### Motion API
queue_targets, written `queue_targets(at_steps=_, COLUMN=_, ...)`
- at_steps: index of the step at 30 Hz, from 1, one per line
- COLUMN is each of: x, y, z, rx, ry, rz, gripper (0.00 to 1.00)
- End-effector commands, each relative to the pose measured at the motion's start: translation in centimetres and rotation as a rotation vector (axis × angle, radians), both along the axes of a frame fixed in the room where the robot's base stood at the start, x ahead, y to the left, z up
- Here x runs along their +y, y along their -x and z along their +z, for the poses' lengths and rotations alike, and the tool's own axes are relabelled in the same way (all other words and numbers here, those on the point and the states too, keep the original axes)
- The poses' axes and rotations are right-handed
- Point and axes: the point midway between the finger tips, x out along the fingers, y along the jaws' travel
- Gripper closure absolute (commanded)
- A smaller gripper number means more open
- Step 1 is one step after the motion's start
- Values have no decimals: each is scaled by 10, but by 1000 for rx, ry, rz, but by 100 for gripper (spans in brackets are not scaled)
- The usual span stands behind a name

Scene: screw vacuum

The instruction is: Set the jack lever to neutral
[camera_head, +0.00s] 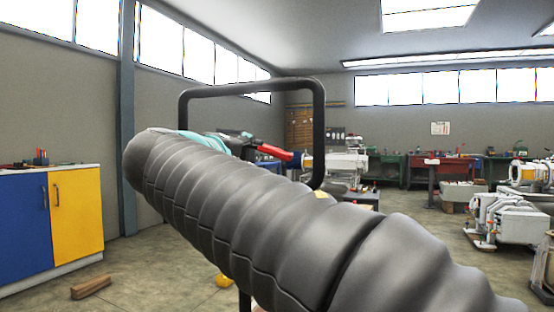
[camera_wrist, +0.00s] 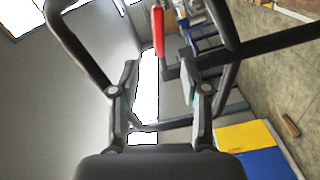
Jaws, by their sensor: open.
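The jack lever is red. In the head view the lever (camera_head: 280,153) sits inside the black handle loop (camera_head: 250,88), past my grey ribbed arm. In the wrist view the red lever (camera_wrist: 158,30) stands just beyond the fingertips, in line with the gap between them. The black handle loop (camera_wrist: 80,55) also shows there around the gripper. My gripper (camera_wrist: 158,68) is open and holds nothing. In the head view my arm hides most of the jack below the handle, and the gripper is only partly visible. I cannot tell how far the fingertips are from the lever.
A blue and yellow cabinet (camera_head: 76,215) stands at the left, with a wooden block (camera_head: 91,287) on the floor near it. Workbenches (camera_head: 390,170) line the back wall. White machines (camera_head: 508,215) stand at the right. The black loop's bars pass close to my gripper.

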Motion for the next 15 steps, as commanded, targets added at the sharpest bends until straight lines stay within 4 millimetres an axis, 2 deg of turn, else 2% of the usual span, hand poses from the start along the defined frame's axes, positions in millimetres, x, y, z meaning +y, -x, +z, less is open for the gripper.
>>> queue_targets(at_steps=5, x=-4, y=-15, z=3, rx=-7, ry=4, rz=-2, gripper=54)
queue_targets(at_steps=15, x=-26, y=-74, z=3, rx=-6, ry=3, rz=-3, gripper=54)
